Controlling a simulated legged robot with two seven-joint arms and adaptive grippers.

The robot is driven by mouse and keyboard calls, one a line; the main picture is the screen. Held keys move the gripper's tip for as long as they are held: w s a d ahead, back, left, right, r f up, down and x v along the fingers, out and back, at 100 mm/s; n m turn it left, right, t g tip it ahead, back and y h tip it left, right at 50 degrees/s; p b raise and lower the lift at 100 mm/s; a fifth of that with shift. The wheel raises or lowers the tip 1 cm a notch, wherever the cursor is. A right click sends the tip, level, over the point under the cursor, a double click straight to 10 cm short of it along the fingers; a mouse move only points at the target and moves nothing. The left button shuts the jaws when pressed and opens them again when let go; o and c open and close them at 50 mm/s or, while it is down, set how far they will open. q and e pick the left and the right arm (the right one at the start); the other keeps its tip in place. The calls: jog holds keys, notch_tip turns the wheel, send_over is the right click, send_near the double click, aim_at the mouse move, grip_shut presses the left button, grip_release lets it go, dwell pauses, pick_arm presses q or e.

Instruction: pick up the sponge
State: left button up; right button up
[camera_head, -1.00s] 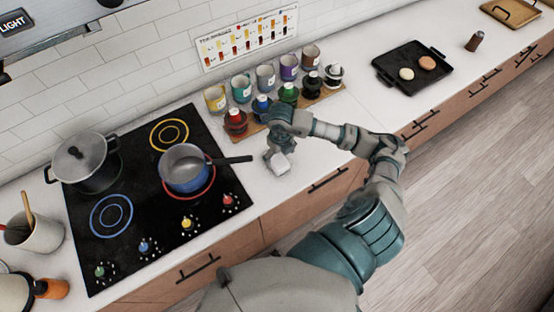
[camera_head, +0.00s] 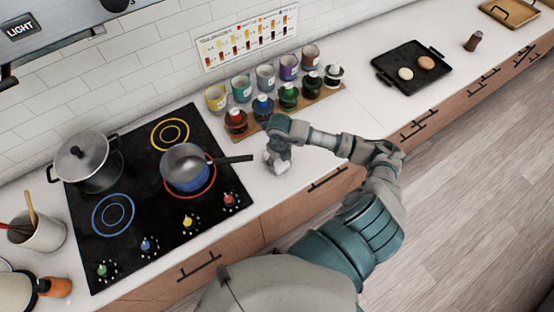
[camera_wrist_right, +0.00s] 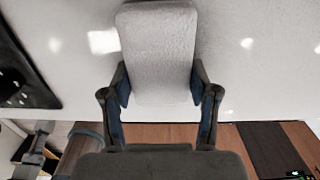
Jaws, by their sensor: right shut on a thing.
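The sponge looks like a pale grey-white rounded block. In the right wrist view, the sponge (camera_wrist_right: 158,50) fills the space between the two fingers of my right gripper (camera_wrist_right: 159,88), which is shut on it. In the head view, my right gripper (camera_head: 277,158) points down at the counter right of the stove, with a small white part of the sponge (camera_head: 281,167) showing under it. The wrist hides the rest. I cannot tell whether the sponge touches the counter. My left gripper is not in view.
A black stove (camera_head: 150,225) with a grey lidded pot (camera_head: 83,160) and a blue saucepan (camera_head: 185,170) lies to the left; the pan's handle reaches toward my right gripper. A wooden board (camera_head: 310,103) with several jars and bottles stands behind. Free counter (camera_head: 370,120) lies to the right.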

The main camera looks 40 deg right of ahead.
aim_at(278, 163)
jog(key=shift+r, duration=0.5)
jog(key=shift+s+a+r+b, duration=0.1)
jog(key=shift+a+r+b, duration=0.2)
jog(key=shift+r, duration=0.35)
jog(key=shift+s+a+r+b, duration=0.15)
jog(key=shift+r+b, duration=0.1)
jog(key=shift+r, duration=0.35)
jog(key=s+a, duration=0.1)
jog(key=a, duration=0.3)
jog(key=s+a+r+b, duration=0.1)
jog(key=s+a, duration=0.1)
jog(key=a, duration=0.3)
jog(key=s+a, duration=0.2)
jog(key=a, duration=0.2)
jog(key=shift+s+a+r+b, duration=0.2)
jog(key=shift+r+b, duration=0.1)
jog(key=shift+s+a, duration=0.15)
jog(key=shift+a, duration=0.1)
